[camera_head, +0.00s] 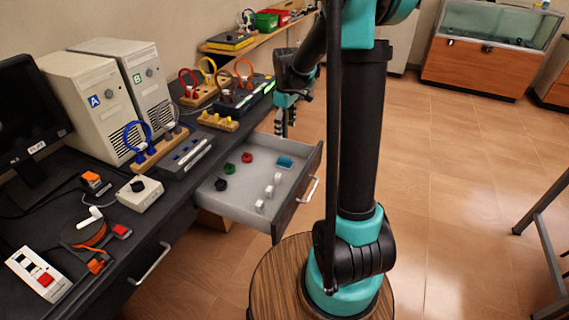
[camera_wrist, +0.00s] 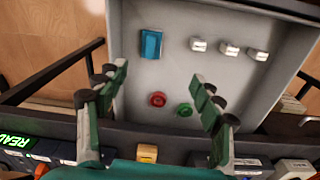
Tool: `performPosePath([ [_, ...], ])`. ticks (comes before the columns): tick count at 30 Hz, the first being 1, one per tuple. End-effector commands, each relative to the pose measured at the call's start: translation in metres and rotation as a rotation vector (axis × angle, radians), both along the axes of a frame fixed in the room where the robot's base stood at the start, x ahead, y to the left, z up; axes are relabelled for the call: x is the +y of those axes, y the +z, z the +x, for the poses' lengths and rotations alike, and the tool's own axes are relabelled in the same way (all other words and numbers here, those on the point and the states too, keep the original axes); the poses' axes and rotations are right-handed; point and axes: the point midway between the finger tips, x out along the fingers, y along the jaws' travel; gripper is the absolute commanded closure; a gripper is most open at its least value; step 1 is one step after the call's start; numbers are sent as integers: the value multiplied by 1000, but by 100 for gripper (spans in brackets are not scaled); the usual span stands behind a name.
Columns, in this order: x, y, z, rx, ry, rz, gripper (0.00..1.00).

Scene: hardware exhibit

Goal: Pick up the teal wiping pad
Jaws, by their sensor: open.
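The teal wiping pad (camera_head: 284,162) lies flat in the open drawer, near its far right corner in the head view. In the wrist view the pad (camera_wrist: 151,44) is a small teal block at the upper middle, beyond my fingertips. My gripper (camera_head: 285,115) hangs above and behind the drawer's far side. In the wrist view my gripper (camera_wrist: 158,85) has its fingers wide apart and nothing between them. The open drawer (camera_head: 235,205) has a pale grey inside and a dark front.
In the drawer, white blocks (camera_wrist: 229,48) stand right of the pad. A red ring (camera_wrist: 157,99) and a green ring (camera_wrist: 184,109) lie nearer my fingers. A black knob (camera_head: 221,184) is also inside.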

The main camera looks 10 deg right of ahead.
Motion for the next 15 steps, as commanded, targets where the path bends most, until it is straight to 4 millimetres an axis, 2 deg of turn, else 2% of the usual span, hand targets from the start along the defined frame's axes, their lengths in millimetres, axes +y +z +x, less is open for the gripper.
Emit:
performPosePath([
  [1, 3, -1, 10, 12, 31, -2, 33],
  [3, 5, -3, 18, 25, 65, -4, 33],
  [8, 7, -9, 26, 37, 97, -5, 33],
  [11, 7, -22, 26, 37, 98, -5, 33],
  [15, 6, -49, 26, 37, 97, -4, 33],
])
